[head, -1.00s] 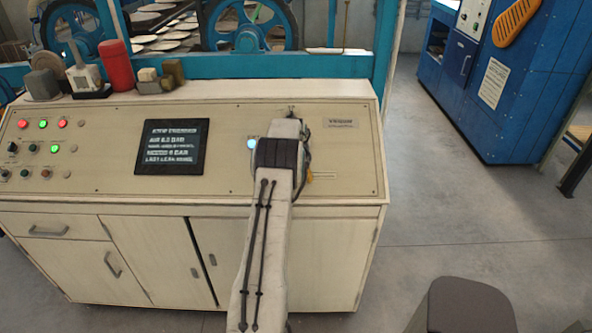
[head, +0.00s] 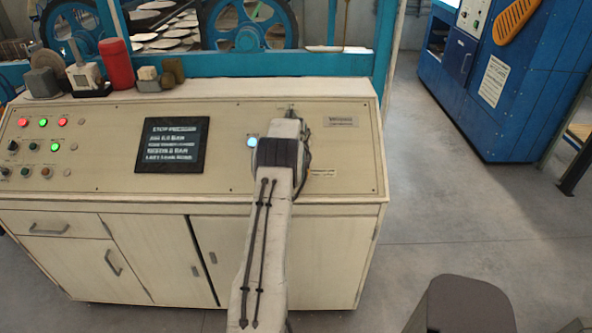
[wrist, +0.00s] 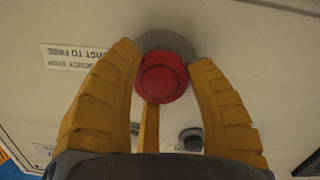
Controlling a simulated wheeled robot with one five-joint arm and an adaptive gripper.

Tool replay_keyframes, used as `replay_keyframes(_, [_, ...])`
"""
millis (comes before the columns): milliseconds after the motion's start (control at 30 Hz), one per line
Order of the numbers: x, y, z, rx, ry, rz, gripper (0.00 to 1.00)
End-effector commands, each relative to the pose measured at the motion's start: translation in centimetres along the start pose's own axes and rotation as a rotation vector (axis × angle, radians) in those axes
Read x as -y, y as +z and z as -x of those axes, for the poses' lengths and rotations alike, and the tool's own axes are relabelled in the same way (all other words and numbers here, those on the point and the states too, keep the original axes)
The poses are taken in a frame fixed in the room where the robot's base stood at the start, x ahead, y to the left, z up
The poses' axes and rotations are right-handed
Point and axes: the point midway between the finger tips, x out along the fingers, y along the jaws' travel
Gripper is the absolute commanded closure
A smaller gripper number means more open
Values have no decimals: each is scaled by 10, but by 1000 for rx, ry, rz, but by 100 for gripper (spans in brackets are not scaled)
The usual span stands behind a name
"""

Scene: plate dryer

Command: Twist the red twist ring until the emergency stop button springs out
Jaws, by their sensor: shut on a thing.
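The red twist ring of the emergency stop button (wrist: 162,78) sits on a round grey base (wrist: 168,42) on the panel in the wrist view. My gripper (wrist: 164,66) has its two yellow fingers on either side of the red ring, shut on it. In the head view my arm (head: 282,160) reaches over the console's right part and hides the button and the fingers.
A dark round knob (wrist: 191,139) is below the ring in the wrist view. The console carries a black display (head: 171,145) and a lit white lamp (head: 253,142). A red cylinder (head: 118,63) and small objects stand on its top left. Open floor lies to the right.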

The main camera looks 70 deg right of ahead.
Motion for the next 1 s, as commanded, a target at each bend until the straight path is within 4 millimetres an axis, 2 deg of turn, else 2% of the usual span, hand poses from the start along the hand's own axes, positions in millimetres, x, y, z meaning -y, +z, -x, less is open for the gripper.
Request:
replay_keyframes(167, [0, 1, -1, 3, -1, 0, 82])
replay_keyframes(600, [1, 2, -4, 6, -3, -114, 82])
replay_keyframes(967, [2, 2, -2, 11, -5, -125, 82])
replay_keyframes(1000, [2, 2, -2, 11, -5, -125, 47])
